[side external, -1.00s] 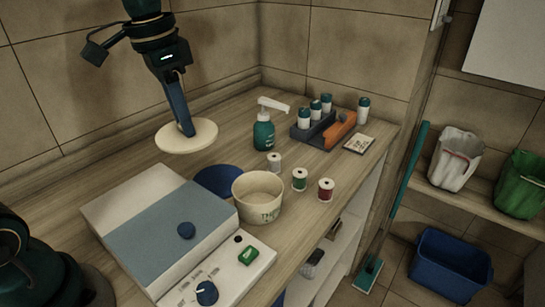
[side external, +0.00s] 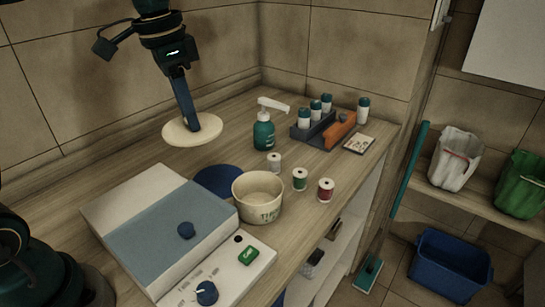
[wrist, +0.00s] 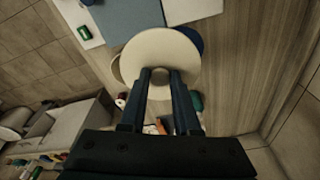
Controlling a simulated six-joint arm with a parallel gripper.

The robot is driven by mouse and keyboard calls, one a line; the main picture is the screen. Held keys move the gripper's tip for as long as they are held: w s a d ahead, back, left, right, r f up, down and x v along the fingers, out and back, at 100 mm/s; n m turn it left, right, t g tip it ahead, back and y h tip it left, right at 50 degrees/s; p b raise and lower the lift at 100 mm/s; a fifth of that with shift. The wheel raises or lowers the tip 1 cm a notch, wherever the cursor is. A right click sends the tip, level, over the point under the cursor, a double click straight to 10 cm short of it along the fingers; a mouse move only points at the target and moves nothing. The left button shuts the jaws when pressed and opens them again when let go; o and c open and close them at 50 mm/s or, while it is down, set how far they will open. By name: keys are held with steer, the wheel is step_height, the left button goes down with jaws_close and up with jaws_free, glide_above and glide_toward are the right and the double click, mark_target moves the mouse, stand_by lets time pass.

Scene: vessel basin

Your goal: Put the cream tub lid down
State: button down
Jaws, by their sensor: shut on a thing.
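My gripper (side external: 191,128) is shut on the cream tub lid (side external: 177,131), a pale round disc held above the counter near the back wall. The cream tub (side external: 258,203) stands open on the counter, to the right of and nearer the camera than the lid. In the wrist view the lid hides most of the tub.
A dark blue disc (side external: 215,181) lies beside the tub. A grey-blue and white box (side external: 150,222) is at the front left. Spools (side external: 300,179), a green pump bottle (side external: 263,130) and a bottle rack (side external: 313,132) stand to the right. Bare counter (side external: 110,150) runs along the wall.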

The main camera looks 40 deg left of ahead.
steer(key=shift+w+a+f, duration=0.15)
steer(key=shift+w+a, duration=0.15)
steer(key=shift+w, duration=0.2)
steer(key=shift+w+a+f, duration=0.15)
steer(key=shift+w+a, duration=0.15)
steer(key=shift+w, duration=0.2)
steer(key=shift+w+a+f, duration=0.2)
steer(key=shift+a+f, duration=0.05)
steer(key=shift+f, duration=0.2)
steer(key=shift+d, duration=0.1)
steer(key=w+d+f, duration=0.3)
steer(key=d+f, duration=0.7)
steer(key=shift+w+d+f, duration=0.3)
steer(key=shift+w+d, duration=0.1)
steer(key=shift+f, duration=0.25)
steer(key=c, duration=0.6)
jaws_free()
steer(key=shift+c, duration=0.2)
